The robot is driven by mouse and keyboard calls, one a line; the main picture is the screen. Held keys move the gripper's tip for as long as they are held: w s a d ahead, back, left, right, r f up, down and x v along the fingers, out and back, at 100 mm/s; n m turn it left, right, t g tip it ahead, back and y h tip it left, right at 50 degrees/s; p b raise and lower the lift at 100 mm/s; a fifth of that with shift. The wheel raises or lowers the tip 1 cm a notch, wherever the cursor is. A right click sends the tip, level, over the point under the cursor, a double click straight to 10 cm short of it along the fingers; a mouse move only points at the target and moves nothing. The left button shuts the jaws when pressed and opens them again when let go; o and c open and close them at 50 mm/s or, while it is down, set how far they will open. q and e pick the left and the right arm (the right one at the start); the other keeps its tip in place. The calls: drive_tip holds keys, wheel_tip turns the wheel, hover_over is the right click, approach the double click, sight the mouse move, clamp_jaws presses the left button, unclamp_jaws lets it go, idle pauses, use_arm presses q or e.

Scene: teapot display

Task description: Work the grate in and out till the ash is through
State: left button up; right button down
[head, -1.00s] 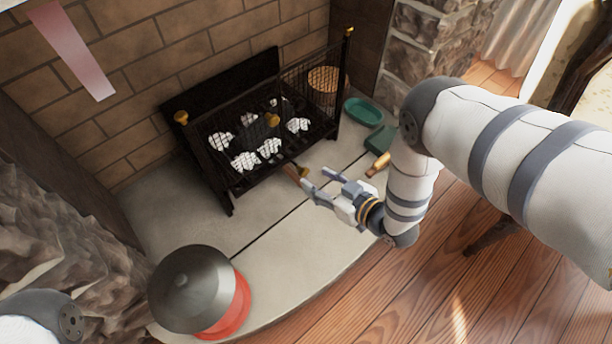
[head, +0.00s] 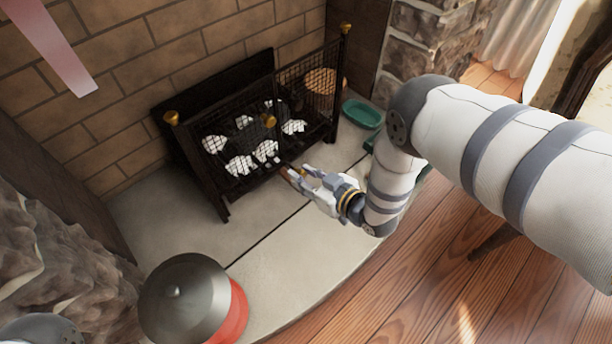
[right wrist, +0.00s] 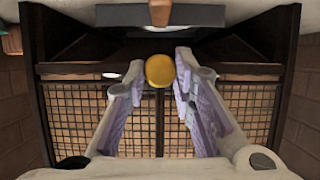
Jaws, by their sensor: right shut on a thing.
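The black fire grate (head: 222,200) stands on the stone hearth against the brick wall. White lumps (head: 240,165) lie behind its wire mesh, and a brass knob (head: 268,120) is on its front. A short brownish handle (head: 287,171) sticks out low at the front. My right gripper (head: 300,172) is shut on this handle, with the fingers pointing at the grate. In the right wrist view a round brass end (right wrist: 160,70) sits between the fingers, with mesh behind. Ash under the grate cannot be made out. My left gripper is out of view.
A grey-lidded red pot (head: 185,298) stands at the front left of the hearth. A green dish (head: 362,113) is right of the grate, with another green object partly behind my arm.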

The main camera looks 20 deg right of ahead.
sight(293, 167)
drive_tip(key=w, duration=0.1)
drive_tip(key=w+a+b, duration=0.1)
drive_tip(key=w, duration=0.1)
drive_tip(key=shift+w+a+f, duration=0.1)
drive_tip(key=shift+w+a, duration=0.1)
drive_tip(key=shift+w, duration=0.2)
drive_tip(key=c, duration=1.3)
unclamp_jaws()
drive_tip(key=shift+w, duration=0.1)
drive_tip(key=shift+c, duration=0.2)
drive_tip(key=v, duration=1.2)
